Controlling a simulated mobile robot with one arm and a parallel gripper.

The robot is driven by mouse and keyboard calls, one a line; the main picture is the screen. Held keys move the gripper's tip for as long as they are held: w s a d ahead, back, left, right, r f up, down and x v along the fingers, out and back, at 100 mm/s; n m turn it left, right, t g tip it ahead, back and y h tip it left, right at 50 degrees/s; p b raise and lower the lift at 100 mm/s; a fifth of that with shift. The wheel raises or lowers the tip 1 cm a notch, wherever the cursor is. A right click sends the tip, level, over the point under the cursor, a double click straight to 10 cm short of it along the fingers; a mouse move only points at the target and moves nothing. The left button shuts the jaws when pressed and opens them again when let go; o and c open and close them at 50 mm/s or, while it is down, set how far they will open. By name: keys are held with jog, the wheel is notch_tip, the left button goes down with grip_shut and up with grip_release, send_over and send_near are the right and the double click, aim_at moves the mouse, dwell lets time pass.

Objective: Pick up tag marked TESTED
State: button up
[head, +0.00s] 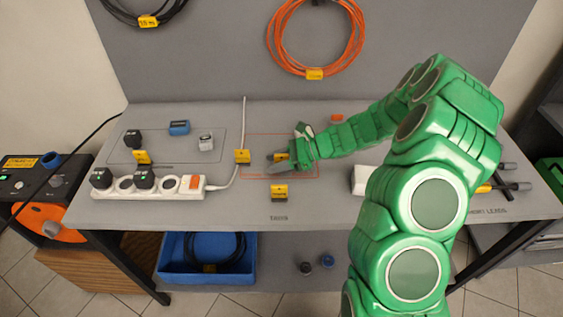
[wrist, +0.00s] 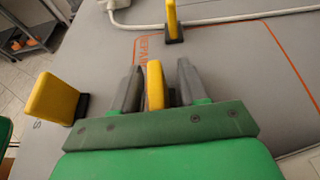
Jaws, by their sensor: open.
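My gripper (head: 274,160) is open over the red-outlined area of the bench, also seen in the wrist view (wrist: 158,78). A yellow tag (wrist: 154,84) stands between its two fingers, with small gaps on both sides; it is partly hidden in the head view (head: 281,156). A second yellow tag (head: 279,191) stands in a dark base nearer the bench's front edge, at left in the wrist view (wrist: 52,98). A third yellow tag (head: 242,156) stands by the white cable, at top in the wrist view (wrist: 172,14). I cannot read which tag says TESTED.
A white power strip (head: 150,185) with plugs lies at the bench's left, near another yellow tag (head: 142,157). A blue block (head: 179,127) and a white plug (head: 205,142) lie behind. A white block (head: 360,180) sits right of my gripper. A blue bin (head: 180,276) is below.

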grip_shut()
jog(key=shift+r, duration=0.1)
